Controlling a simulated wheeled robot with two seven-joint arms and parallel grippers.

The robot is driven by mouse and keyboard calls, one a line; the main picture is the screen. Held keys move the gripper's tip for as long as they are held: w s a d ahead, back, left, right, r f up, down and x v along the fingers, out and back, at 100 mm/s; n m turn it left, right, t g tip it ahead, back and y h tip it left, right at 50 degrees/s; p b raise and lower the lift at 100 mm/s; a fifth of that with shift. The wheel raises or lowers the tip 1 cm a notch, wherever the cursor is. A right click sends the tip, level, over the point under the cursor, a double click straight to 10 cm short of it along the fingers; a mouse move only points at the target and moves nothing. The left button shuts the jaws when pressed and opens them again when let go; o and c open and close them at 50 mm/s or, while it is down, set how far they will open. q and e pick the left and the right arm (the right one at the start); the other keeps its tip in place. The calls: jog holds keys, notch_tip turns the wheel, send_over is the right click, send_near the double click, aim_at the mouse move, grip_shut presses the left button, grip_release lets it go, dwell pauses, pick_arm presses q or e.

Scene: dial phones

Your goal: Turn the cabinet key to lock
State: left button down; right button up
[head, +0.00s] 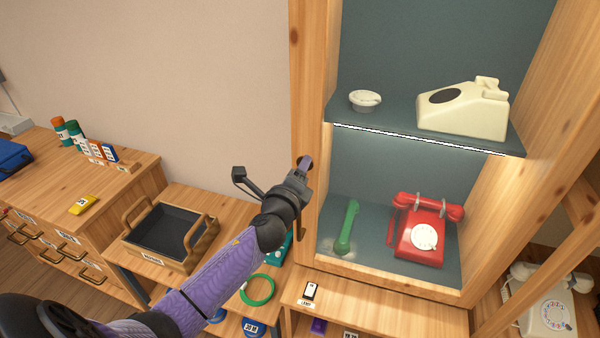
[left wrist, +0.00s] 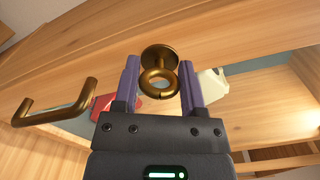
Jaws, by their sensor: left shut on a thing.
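My left gripper (head: 305,166) is at the left upright of the cabinet (head: 308,60). In the left wrist view its two fingers (left wrist: 160,88) stand on either side of the key ring, and it is shut on the key. In the head view the gripper hides most of the key, so its turn angle is hard to tell there. My right gripper is not in view.
A brass handle (left wrist: 55,102) is beside the key in the left wrist view. The cabinet holds a cream phone (head: 462,108), a red phone (head: 425,232) and a green handset (head: 347,228). A tray (head: 185,262) and a green ring (head: 257,290) lie left and below.

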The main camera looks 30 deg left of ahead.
pick_arm(q)
jog(key=n, duration=0.5)
jog(key=shift+f, duration=0.1)
jog(key=shift+n, duration=0.4)
dwell(0.3)
jog(key=shift+c, duration=0.8)
grip_release()
jog(key=v, duration=1)
